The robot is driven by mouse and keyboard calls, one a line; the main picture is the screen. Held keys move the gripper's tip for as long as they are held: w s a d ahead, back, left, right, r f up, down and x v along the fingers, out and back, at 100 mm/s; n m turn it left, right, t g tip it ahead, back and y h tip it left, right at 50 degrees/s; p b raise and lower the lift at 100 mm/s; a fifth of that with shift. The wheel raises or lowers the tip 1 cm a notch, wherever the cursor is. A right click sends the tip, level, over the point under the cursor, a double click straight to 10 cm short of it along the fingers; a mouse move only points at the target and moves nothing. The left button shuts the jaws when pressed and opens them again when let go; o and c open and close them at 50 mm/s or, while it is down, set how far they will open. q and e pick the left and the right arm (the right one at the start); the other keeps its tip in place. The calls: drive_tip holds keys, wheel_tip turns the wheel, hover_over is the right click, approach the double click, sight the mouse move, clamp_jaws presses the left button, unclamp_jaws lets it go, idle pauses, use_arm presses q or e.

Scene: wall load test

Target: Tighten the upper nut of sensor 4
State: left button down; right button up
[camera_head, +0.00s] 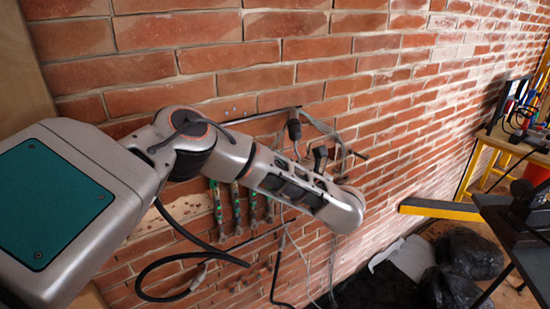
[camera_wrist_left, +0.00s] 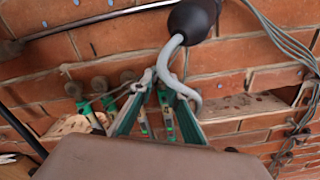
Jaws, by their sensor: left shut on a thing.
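Slim green sensors (camera_head: 235,208) stand in a row on the brick wall, partly behind my left arm in the head view. In the left wrist view, green sensors with round rusty nuts at their upper ends (camera_wrist_left: 101,84) show left of and behind the fingers. I cannot tell which is sensor 4. My left gripper (camera_wrist_left: 155,80) has its green fingers closed together on a grey bent piece (camera_wrist_left: 178,68), which runs up to a black bulb-shaped part (camera_wrist_left: 194,18). The fingertips appear in front of the sensor row; contact with a nut cannot be made out. The right gripper is out of view.
A dark horizontal rod (camera_head: 262,113) crosses the wall above the sensors. Loose thin cables (camera_head: 340,135) hang to the right, and a black cable (camera_head: 165,262) loops below my arm. A yellow beam (camera_head: 440,209), black bags (camera_head: 468,252) and a yellow-legged workbench (camera_head: 488,160) are at right.

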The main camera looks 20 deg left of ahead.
use_arm(q)
drive_tip(key=shift+m, duration=0.9)
drive_tip(key=c, duration=1.9)
unclamp_jaws()
drive_tip(key=shift+s+d, duration=0.1)
drive_tip(key=shift+d, duration=0.05)
drive_tip(key=shift+v, duration=3.65)
